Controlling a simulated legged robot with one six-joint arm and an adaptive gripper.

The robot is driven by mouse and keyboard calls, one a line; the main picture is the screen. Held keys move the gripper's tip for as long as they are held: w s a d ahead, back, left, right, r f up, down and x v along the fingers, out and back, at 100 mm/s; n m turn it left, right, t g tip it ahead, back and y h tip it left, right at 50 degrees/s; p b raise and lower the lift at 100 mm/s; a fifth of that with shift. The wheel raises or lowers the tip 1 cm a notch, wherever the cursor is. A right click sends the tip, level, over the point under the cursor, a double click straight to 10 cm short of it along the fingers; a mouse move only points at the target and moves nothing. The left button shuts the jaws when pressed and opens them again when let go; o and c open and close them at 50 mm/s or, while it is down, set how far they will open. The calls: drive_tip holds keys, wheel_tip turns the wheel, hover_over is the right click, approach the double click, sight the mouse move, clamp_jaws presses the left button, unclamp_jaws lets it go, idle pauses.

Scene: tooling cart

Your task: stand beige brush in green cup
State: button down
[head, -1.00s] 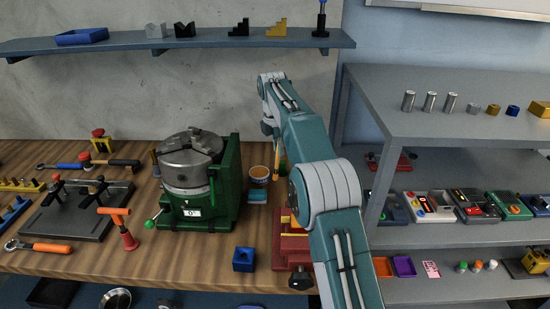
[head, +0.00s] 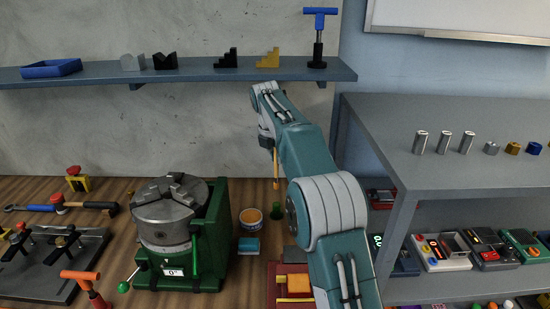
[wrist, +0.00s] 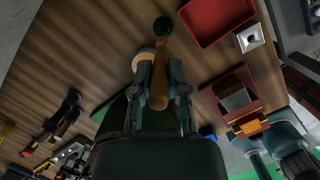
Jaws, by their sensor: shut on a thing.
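My gripper (wrist: 160,88) is shut on the beige brush (wrist: 159,75), whose handle lies between its fingers in the wrist view. In the head view the brush (head: 276,166) hangs roughly upright below my wrist. The green cup (head: 273,198) stands on the wooden bench near the wall, below the brush in the picture. In the wrist view the green cup (wrist: 163,26) is a dark round shape at the far end of the brush.
A white-rimmed tub (head: 250,217) and a blue block (head: 248,246) sit left of the cup. The green-framed chuck fixture (head: 180,230) stands further left. A red vise-like block (head: 288,285) is in front. The wrist view shows a red tray (wrist: 218,20) beside the cup.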

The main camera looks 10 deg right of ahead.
sight(276, 181)
drive_tip(key=shift+s+a+x, duration=0.1)
drive_tip(key=shift+x, duration=0.65)
drive_tip(key=shift+s+a+x, duration=0.15)
drive_tip(key=shift+x, duration=0.65)
drive_tip(key=shift+s+a+x, duration=0.1)
drive_tip(key=shift+x, duration=0.65)
drive_tip(key=shift+s+a+x, duration=0.15)
drive_tip(key=shift+x, duration=0.85)
drive_tip(key=shift+s+a+x, duration=0.15)
drive_tip(key=shift+x, duration=0.8)
drive_tip(key=shift+s+a+x, duration=0.15)
drive_tip(key=shift+x, duration=0.85)
idle(2.3)
drive_tip(key=shift+f, duration=0.15)
drive_tip(key=c, duration=0.6)
unclamp_jaws()
